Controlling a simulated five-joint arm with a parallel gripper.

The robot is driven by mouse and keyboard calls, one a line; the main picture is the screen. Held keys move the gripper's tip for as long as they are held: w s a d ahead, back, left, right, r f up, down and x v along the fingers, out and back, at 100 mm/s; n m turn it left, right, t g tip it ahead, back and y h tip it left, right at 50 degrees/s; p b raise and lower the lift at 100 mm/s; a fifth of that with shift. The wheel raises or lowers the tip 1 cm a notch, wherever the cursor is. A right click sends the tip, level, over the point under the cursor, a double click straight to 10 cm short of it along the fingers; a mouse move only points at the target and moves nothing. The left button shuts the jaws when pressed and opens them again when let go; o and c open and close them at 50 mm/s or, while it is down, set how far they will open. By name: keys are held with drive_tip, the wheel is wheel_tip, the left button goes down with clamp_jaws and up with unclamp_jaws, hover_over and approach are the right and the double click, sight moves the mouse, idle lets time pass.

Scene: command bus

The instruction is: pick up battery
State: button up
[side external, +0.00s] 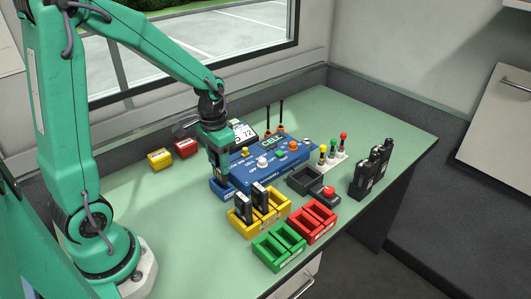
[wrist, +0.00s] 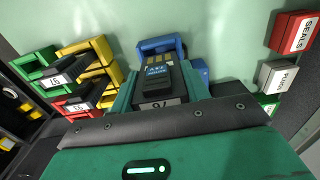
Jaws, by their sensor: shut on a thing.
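My gripper (side external: 218,168) is low over the table beside the blue box's left end, pointing down. In the wrist view my gripper (wrist: 158,88) is shut on a dark battery (wrist: 157,80), its labelled end facing the camera and gold contacts at its far end. A blue tray (wrist: 176,41) lies just beyond the battery; the same blue tray (side external: 221,188) shows under my gripper in the side view. Whether the battery touches the tray is unclear. Two other black batteries stand in the yellow tray (side external: 266,227), and they show in the wrist view at left.
A green tray (side external: 270,257) and a red tray (side external: 305,231) sit in front. The blue control box (side external: 262,165) is close on the right. Black radios (side external: 364,178) stand farther right. Small yellow (side external: 160,160) and red (side external: 185,149) bins are behind left. The left front table is clear.

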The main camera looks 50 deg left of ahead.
drive_tip(key=shift+r, duration=2.65)
drive_tip(key=shift+r, duration=0.1)
drive_tip(key=shift+r, duration=0.65)
wheel_tip(320, 180, up, 4)
drive_tip(key=shift+f, duration=0.15)
drive_tip(key=s+d, duration=0.3)
drive_tip(key=d, duration=2.1)
wheel_tip(320, 180, down, 7)
drive_tip(key=shift+s+d, duration=0.25)
drive_tip(key=shift+f, duration=0.1)
